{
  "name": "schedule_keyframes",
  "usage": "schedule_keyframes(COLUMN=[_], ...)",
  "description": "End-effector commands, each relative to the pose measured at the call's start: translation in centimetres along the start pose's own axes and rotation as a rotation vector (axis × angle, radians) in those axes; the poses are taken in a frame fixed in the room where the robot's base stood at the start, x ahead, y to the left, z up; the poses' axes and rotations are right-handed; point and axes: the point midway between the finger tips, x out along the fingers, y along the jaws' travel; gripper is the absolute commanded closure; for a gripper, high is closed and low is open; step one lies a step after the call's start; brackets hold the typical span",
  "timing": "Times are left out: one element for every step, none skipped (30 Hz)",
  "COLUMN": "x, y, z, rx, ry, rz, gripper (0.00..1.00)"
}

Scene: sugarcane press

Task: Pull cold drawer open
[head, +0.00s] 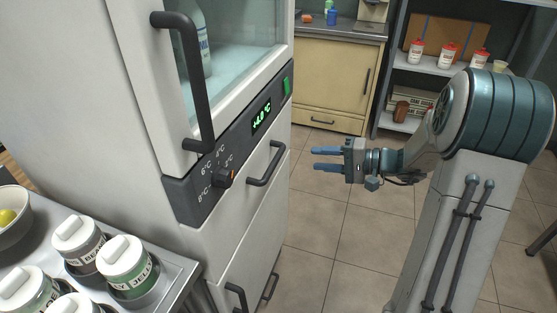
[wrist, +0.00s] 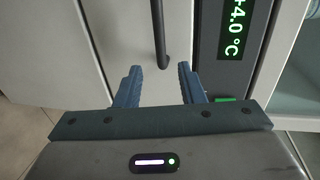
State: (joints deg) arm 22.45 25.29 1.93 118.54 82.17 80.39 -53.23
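The cold drawer (head: 245,215) is a pale front below the control panel of the tall white fridge. It looks shut. Its dark bar handle (head: 266,165) sits near the top of the front. My gripper (head: 315,158) is to the right of this handle with its blue fingers pointing at it, a gap apart. The fingers are open and empty. In the wrist view the handle (wrist: 159,35) lies ahead, in line with the gap between the fingers of my gripper (wrist: 160,82).
The panel's green display (head: 262,113) reads +4.0 °C, with a dial (head: 223,178) beside it. A glass door with a large handle (head: 187,80) is above. More handles (head: 270,287) are lower down. Lidded jars (head: 125,265) stand at left. Tiled floor (head: 320,225) is clear.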

Motion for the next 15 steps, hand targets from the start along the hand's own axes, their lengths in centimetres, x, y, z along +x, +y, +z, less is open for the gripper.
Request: schedule_keyframes(x=[0.9, 1.5, 2.3, 3.0, 3.7, 4.6, 5.2, 5.9, 6.7, 7.4, 8.0, 8.7, 9.2, 9.7, 10.3], y=[0.0, 0.0, 0.0, 0.0, 0.0, 0.0, 0.0, 0.1, 0.1, 0.1, 0.1, 0.1, 0.0, 0.0, 0.0], z=[0.1, 0.2, 0.2, 0.2, 0.2, 0.2, 0.2, 0.2, 0.2, 0.3, 0.2, 0.2, 0.2, 0.2, 0.2], rx=[0.000, 0.000, 0.001, 0.000, 0.000, 0.001, 0.001, 0.001, 0.001, 0.002, 0.002, 0.001, 0.000, 0.001, 0.000], ry=[-0.006, -0.006, -0.006, -0.007, -0.008, -0.007, -0.008, -0.007, -0.007, -0.007, -0.007, -0.007, -0.007, -0.006, -0.005], rz=[0.000, 0.001, 0.001, 0.001, 0.001, 0.001, 0.001, 0.002, 0.002, 0.002, 0.002, 0.002, 0.002, 0.002, 0.003], gripper=[0.64, 0.64, 0.64, 0.64, 0.64, 0.64, 0.64, 0.64, 0.64, 0.64, 0.64, 0.64, 0.64, 0.64, 0.64])
